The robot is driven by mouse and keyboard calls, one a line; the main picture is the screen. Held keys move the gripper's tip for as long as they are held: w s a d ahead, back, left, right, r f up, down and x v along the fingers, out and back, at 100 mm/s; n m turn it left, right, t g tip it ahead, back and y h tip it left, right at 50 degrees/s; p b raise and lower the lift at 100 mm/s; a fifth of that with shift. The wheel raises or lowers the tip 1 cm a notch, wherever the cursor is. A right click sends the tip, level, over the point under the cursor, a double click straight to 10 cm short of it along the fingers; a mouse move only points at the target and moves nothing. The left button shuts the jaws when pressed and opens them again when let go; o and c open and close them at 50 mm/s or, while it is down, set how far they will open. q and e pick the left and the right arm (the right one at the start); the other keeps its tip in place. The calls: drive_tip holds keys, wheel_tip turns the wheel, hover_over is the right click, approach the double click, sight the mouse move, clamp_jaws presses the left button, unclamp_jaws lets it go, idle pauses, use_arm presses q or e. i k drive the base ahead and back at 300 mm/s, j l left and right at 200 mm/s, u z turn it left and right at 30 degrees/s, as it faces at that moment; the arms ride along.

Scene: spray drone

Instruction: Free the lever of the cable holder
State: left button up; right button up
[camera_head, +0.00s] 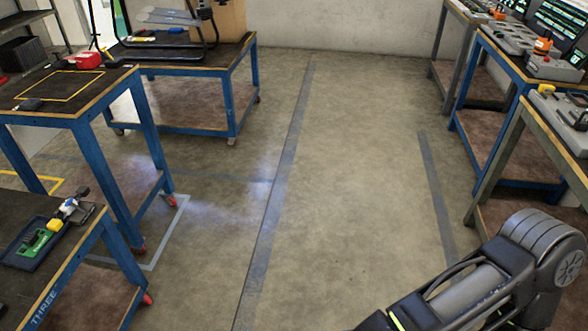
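I cannot make out a cable holder or its lever for certain in this view. A small device (71,209) with white, dark and yellow parts sits at the right end of a dark blue tray (20,262) on the near left table; it is too small to tell what it is. A green circuit board (36,241) lies in the tray. My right arm shows at the lower right as a grey link and a round joint, and its gripper is out of the frame. My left gripper is not in view.
Blue-legged tables stand at left, the near one (72,262) marked THREE, another (60,108) behind it, and one (232,65) farther back. Benches with consoles and screens (558,30) line the right. The concrete floor (350,150) between is clear.

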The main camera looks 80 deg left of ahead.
sight(69, 202)
drive_tip(key=k+u, duration=0.15)
drive_tip(key=u, duration=4.9)
